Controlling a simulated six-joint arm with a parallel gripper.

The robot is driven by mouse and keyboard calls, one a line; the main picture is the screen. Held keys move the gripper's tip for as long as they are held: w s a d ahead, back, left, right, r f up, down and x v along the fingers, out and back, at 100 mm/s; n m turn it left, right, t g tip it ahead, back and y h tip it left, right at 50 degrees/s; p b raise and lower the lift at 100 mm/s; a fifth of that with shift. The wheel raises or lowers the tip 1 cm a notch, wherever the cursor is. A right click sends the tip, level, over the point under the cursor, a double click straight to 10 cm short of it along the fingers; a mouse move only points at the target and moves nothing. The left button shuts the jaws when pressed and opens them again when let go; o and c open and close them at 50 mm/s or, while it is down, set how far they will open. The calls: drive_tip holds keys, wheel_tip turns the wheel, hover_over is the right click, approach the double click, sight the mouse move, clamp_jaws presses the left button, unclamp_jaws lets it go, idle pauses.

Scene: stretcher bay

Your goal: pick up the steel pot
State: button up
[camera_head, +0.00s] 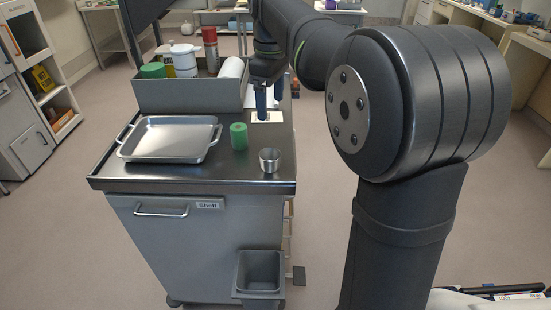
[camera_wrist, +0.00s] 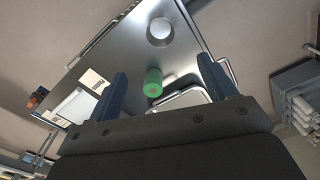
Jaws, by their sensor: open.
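The steel pot (camera_head: 270,160) is a small, round, open-topped metal vessel near the front right corner of the steel cart top (camera_head: 200,180). In the wrist view the pot (camera_wrist: 159,31) shows at the top middle, beyond my fingertips. My gripper (camera_head: 266,103) is above the back right part of the cart, farther back than the pot and apart from it. In the wrist view my gripper's two blue fingers (camera_wrist: 162,69) are spread with nothing held between them.
A green cylinder (camera_head: 239,136) stands just behind and left of the pot. A shallow metal tray (camera_head: 170,140) fills the cart's left side. A grey bin (camera_head: 185,95) with bottles and jars stands at the back. A white card (camera_head: 267,118) lies below my gripper.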

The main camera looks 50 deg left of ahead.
drive_tip(key=m, duration=0.4)
hover_over(270, 157)
drive_tip(key=s+d, duration=0.1)
drive_tip(key=d, duration=0.2)
drive_tip(key=shift+m, duration=0.3)
drive_tip(key=f, duration=1.2)
drive_tip(key=shift+s+a+f, duration=0.2)
drive_tip(key=shift+a+f, duration=0.05)
drive_tip(key=shift+f, duration=0.1)
drive_tip(key=shift+s+a+f, duration=0.1)
drive_tip(key=shift+a+f, duration=0.1)
drive_tip(key=shift+f, duration=1.15)
drive_tip(key=shift+a+f, duration=0.15)
drive_tip(key=shift+f, duration=1.15)
drive_tip(key=c, duration=1.1)
drive_tip(key=shift+o, duration=0.2)
drive_tip(key=shift+r, duration=0.1)
